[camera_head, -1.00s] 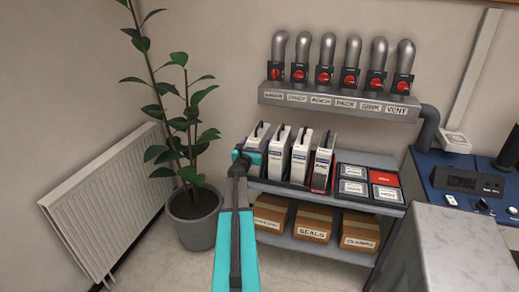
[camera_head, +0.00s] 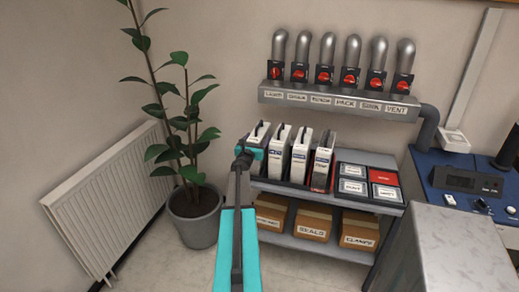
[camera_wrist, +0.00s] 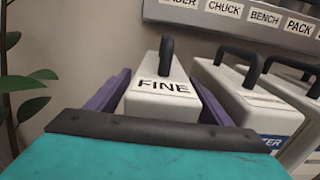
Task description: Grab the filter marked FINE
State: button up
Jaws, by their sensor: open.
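The filter marked FINE (camera_wrist: 163,104) is a white box with a dark handle on top, in the middle of the wrist view. In the head view it is the leftmost filter (camera_head: 261,131) in the row on the shelf, partly hidden by my wrist. My gripper (camera_wrist: 161,80) is open, with one purple finger on each side of the filter. I cannot tell whether the fingers touch it. The filter's lower part is hidden behind my wrist. In the head view my gripper (camera_head: 248,153) is at the left end of the row.
More white filters (camera_head: 301,152) stand close to the right, with handles up. Flat labelled boxes (camera_head: 353,187) lie further right on the shelf (camera_head: 300,197). Cardboard boxes (camera_head: 313,222) sit below. A pipe manifold (camera_head: 335,103) is above. A potted plant (camera_head: 192,215) stands left.

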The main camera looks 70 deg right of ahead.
grip_shut()
jog(key=shift+r, duration=0.2)
dwell(0.3)
